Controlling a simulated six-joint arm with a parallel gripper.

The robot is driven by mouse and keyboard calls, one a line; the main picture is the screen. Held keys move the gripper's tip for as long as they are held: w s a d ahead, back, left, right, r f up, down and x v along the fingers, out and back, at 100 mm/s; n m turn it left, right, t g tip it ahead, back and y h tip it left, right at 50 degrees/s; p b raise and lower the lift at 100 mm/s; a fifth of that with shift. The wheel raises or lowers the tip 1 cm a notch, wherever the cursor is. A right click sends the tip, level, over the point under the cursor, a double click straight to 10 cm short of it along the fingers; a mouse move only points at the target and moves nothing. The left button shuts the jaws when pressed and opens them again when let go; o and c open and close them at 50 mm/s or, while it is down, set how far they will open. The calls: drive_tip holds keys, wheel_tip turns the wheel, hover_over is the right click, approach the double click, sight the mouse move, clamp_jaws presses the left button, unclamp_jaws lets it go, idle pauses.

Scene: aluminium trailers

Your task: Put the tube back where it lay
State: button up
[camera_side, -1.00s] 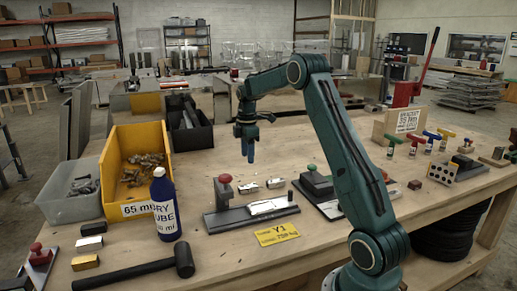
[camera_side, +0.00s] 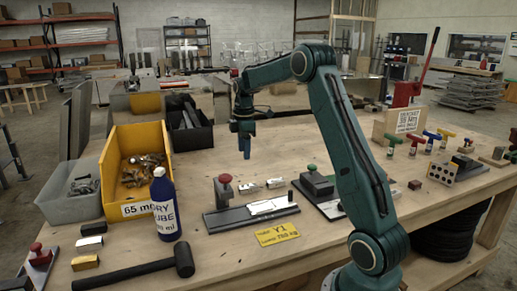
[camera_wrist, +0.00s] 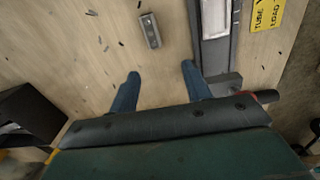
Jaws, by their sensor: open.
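My gripper (camera_side: 246,152) hangs above the far part of the bench in the side view. In the wrist view my gripper (camera_wrist: 160,70) has its two blue fingers wide apart, with nothing between them. Two short silver pieces, (camera_side: 249,187) and (camera_side: 275,183), lie on the bench behind a dark clamp fixture (camera_side: 222,221); I cannot tell which, if either, is the tube. One silver piece (camera_wrist: 150,30) shows in the wrist view, beyond the fingertips. A pale strip (camera_side: 268,206) lies along the fixture, which passes by the right finger in the wrist view (camera_wrist: 218,60).
A yellow label (camera_side: 277,234) lies before the fixture. A blue bottle (camera_side: 165,208), a yellow bin (camera_side: 110,180) and a grey bin (camera_side: 68,207) stand left. A mallet (camera_side: 140,273) lies in front. A green-knobbed block (camera_side: 317,182) stands right. Bare bench lies under my gripper.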

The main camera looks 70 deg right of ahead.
drive_tip(key=s+a+r+m+t, duration=0.15)
drive_tip(key=s+a+r, duration=0.3)
drive_tip(key=a, duration=0.45)
drive_tip(key=s+a+r+m+t, duration=0.15)
drive_tip(key=s+a+r, duration=0.35)
drive_tip(key=a, duration=0.5)
drive_tip(key=s+a+f+m+t, duration=0.1)
drive_tip(key=s+a+m, duration=0.4)
drive_tip(key=s+a, duration=0.6)
drive_tip(key=s+t, duration=0.1)
drive_tip(key=s, duration=0.3)
drive_tip(key=shift+a+f, duration=0.25)
drive_tip(key=shift+f, duration=0.1)
